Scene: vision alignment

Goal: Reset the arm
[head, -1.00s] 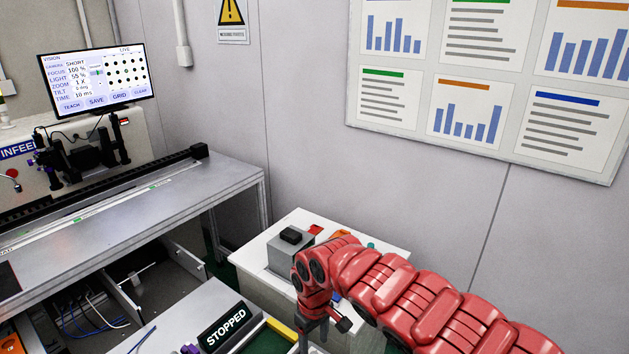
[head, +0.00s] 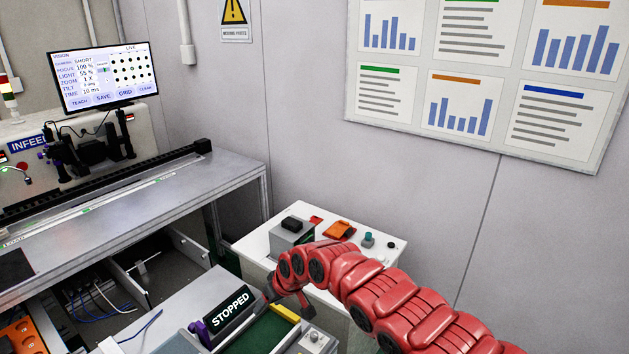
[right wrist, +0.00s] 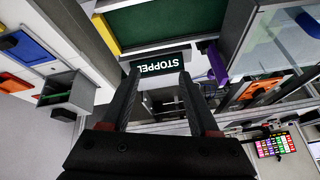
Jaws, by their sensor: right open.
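My right arm is red and comes in from the lower right in the head view. Its gripper (head: 289,300) hangs over the area beside the STOPPED sign (head: 230,311) and the green belt. In the right wrist view the gripper (right wrist: 160,88) has its two dark fingers spread apart with nothing between them. The STOPPED sign shows upside down and partly cut off just beyond the fingertips (right wrist: 157,64). My left gripper is not in view.
A white side table (head: 254,243) holds a grey box with a black top, an orange item (head: 338,230) and small buttons. A grey bench (head: 150,203) with a rail and a monitor (head: 103,78) stands at left. A purple part (right wrist: 217,65) and the green belt (right wrist: 165,22) are close to the fingers.

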